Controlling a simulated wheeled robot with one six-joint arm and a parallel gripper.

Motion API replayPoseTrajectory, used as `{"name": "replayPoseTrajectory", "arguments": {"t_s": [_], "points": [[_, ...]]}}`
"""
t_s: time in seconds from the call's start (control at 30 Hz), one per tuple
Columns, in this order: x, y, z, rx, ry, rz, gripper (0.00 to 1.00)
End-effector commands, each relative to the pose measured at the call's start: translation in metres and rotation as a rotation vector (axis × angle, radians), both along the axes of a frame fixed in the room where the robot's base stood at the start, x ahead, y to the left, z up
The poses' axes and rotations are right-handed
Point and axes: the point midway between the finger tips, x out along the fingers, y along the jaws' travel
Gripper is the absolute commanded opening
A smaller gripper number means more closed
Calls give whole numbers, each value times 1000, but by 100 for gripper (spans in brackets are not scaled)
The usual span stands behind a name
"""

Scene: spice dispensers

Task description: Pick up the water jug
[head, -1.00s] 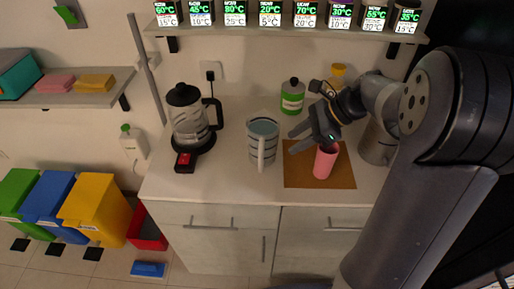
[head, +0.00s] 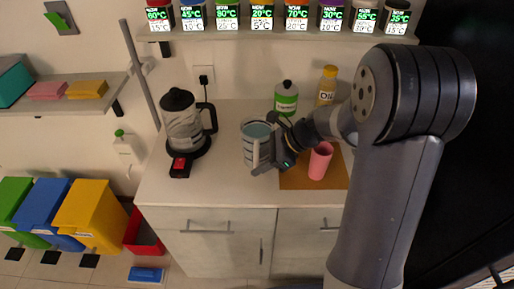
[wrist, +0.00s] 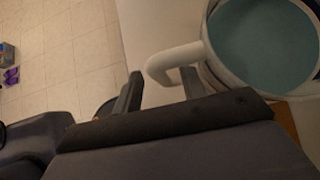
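The water jug (head: 255,132) is a light grey jug with dark bands, standing upright on the counter and filled with bluish-grey water. In the wrist view the jug (wrist: 214,76) is at the upper right, with its pale handle (wrist: 172,62) pointing left. My gripper (head: 264,147) is at the jug's front right side in the head view and covers part of it. In the wrist view its two fingers (wrist: 160,86) are apart, with the handle just beyond and between their tips. Whether the fingers touch the handle cannot be told.
A pink cup (head: 320,161) stands on a brown mat (head: 296,181) right of the jug. A kettle (head: 184,128) stands to the left. A green-labelled bottle (head: 286,98) and an oil bottle (head: 327,86) are behind. Spice dispensers line the shelf (head: 240,34) above.

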Motion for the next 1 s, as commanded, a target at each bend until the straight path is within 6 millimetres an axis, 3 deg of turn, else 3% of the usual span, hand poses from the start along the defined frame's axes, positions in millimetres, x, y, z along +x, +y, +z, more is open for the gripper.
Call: {"name": "replayPoseTrajectory", "arguments": {"t_s": [0.2,0.67,1.0], "points": [[0,0,0,0,-1,-1,39],[0,0,0,0,-1,-1,1],[0,0,0,0,-1,-1,0]]}}
